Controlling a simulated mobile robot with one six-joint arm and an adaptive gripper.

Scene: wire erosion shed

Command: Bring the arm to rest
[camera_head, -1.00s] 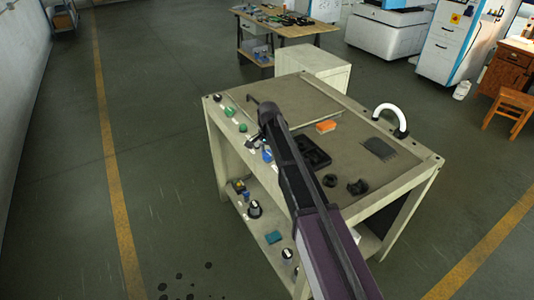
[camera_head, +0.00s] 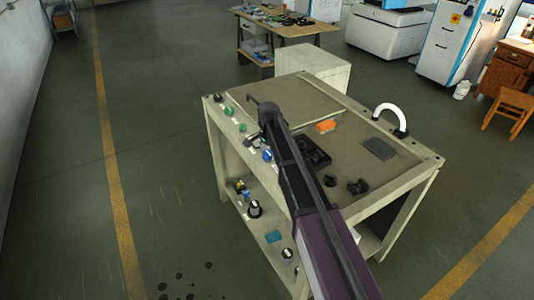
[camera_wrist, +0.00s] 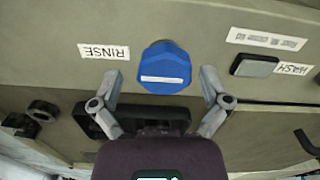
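My arm reaches from the bottom of the head view over the beige cart (camera_head: 360,160). My gripper (camera_head: 266,108) is at its far end, above the cart's left part; its fingers are hard to make out there. In the wrist view my gripper (camera_wrist: 158,85) is open, its two grey fingers spread wide with nothing between them in contact. A blue faceted cap or knob (camera_wrist: 165,68) shows ahead, framed by the fingertips, beside a "RINSE" label. It also shows in the head view (camera_head: 267,155), just left of my arm.
Green knobs (camera_head: 229,111) line the left edge. Open floor (camera_head: 170,110) lies left.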

